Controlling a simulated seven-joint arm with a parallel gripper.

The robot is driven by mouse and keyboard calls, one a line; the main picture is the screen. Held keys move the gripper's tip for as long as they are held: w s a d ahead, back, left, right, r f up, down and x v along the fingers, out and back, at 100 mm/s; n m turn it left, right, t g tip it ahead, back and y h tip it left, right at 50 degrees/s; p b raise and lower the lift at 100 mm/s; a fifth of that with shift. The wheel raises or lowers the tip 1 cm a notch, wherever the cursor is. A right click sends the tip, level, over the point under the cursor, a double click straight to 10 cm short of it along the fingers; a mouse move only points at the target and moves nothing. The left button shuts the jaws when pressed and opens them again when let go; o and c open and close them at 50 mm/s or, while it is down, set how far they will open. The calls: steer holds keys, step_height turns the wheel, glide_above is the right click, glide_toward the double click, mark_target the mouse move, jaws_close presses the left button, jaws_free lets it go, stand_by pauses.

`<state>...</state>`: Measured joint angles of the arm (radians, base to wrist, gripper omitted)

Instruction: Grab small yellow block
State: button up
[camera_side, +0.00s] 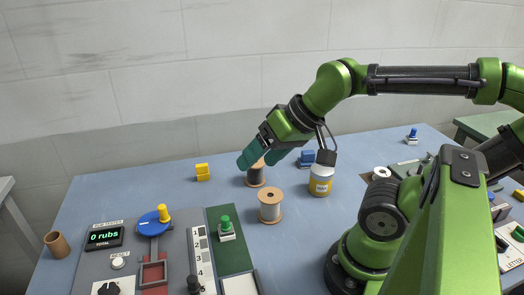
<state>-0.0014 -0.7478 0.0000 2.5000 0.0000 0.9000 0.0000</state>
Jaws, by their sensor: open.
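The small yellow block (202,172) sits on the blue table toward the back left, with clear table around it. It looks like two yellow layers stacked, but it is too small to be sure. My gripper (258,158) has teal fingers and points down and to the left. It is above and to the right of the yellow block, apart from it, over a dark spool. The fingers are open, and I see nothing held between them.
A dark-wound spool (256,175) stands just under my gripper, and a pale spool (270,207) stands in front of it. A yellow-labelled jar (321,181) and a blue block (307,158) are to the right. A rub tester panel (106,237) fills the front left.

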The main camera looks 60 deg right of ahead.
steer(key=w+f+g, duration=0.1)
steer(key=f, duration=0.1)
steer(key=m+g+h, duration=0.4)
steer(key=m, duration=0.1)
glide_toward(202, 165)
steer(key=x, duration=1.2)
steer(key=shift+w, duration=0.1)
steer(key=c, duration=1)
